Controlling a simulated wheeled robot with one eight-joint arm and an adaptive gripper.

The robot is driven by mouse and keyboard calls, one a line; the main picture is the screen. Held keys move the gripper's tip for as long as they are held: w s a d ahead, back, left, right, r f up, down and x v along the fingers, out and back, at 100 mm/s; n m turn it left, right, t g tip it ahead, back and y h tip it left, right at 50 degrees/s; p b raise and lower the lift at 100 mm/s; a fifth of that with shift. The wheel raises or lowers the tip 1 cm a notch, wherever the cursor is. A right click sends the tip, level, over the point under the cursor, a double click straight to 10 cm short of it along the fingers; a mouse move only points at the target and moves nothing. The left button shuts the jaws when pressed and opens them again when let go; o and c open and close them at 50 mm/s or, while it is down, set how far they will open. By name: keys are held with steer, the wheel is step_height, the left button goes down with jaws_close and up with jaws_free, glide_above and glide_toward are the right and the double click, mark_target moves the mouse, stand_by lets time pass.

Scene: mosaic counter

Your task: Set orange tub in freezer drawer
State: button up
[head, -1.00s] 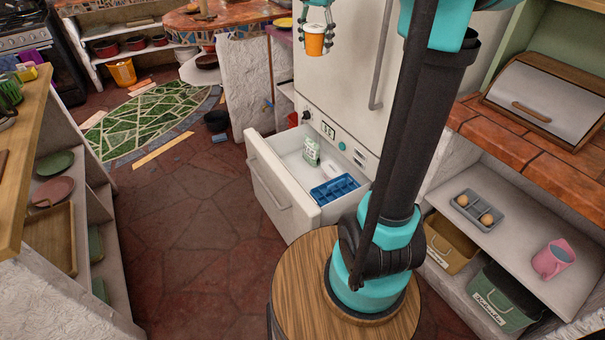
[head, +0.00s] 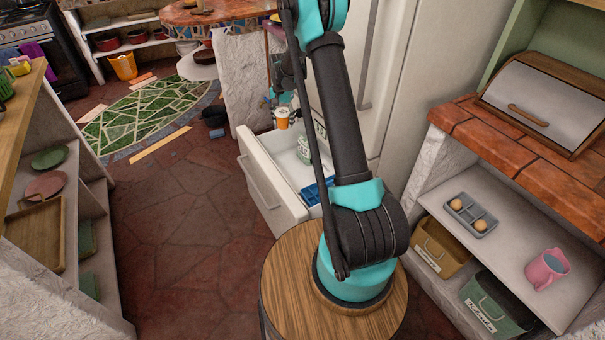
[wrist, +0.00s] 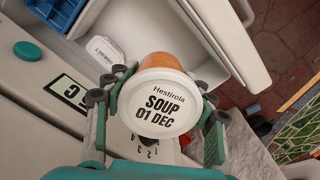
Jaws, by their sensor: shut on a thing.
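The orange tub (head: 282,120) has a white lid reading "SOUP 01 DEC", which faces the camera in the wrist view (wrist: 160,105). My gripper (wrist: 163,90) is shut on the tub, with a finger on each side. In the head view the tub hangs at the far side of the open freezer drawer (head: 262,188), near its rim. In the wrist view the drawer (wrist: 215,45) lies beyond the tub. I cannot tell the tub's exact height above it.
A white container (wrist: 105,50) shows in the drawer in the wrist view. The fridge front (head: 390,90) rises beside the drawer.

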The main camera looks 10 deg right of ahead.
steer(key=f, duration=2.2)
steer(key=s+f, duration=0.1)
steer(key=f, duration=1)
steer(key=shift+d+f, duration=0.15)
steer(key=shift+f, duration=0.2)
steer(key=o, duration=1.3)
steer(key=shift+r, duration=0.1)
